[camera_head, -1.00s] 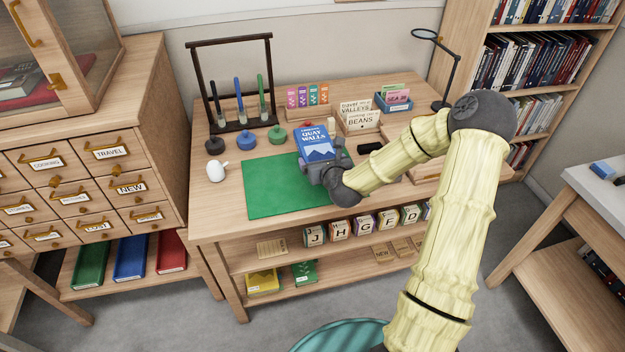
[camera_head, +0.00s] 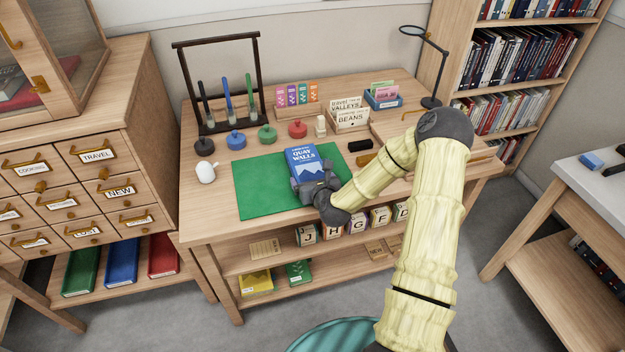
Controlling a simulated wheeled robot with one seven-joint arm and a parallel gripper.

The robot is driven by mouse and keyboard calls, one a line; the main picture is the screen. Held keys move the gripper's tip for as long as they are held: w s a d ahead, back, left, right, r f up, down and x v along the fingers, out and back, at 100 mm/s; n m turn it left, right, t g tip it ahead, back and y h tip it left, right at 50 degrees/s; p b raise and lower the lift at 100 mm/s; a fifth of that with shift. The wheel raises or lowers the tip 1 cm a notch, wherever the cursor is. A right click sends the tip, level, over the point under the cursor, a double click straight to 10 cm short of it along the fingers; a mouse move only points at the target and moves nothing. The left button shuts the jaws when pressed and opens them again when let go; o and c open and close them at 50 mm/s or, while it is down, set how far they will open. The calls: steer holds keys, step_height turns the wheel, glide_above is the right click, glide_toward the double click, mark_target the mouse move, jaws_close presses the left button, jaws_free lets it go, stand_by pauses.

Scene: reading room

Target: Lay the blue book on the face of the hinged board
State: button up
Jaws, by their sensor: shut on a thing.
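The blue book (camera_head: 301,157), titled "Quay Walls", is held cover up by my gripper (camera_head: 313,183). My gripper is shut on the book's near edge. The book is over the right part of the green mat (camera_head: 262,196); I cannot tell whether it touches the mat. A flat wooden board (camera_head: 397,126) with brass fittings lies on the right of the desk, partly hidden behind my arm; it looks like the hinged board, but its hinge is not clear. The book is to the left of this board.
A white rounded object (camera_head: 206,172) is left of the mat. A dark rack (camera_head: 221,128) and a lamp (camera_head: 431,101) stand at the back.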

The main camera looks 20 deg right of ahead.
steer(key=shift+r, duration=0.1)
steer(key=o, duration=1)
steer(key=shift+c, duration=0.2)
steer(key=p+v, duration=0.1)
steer(key=v, duration=1.1)
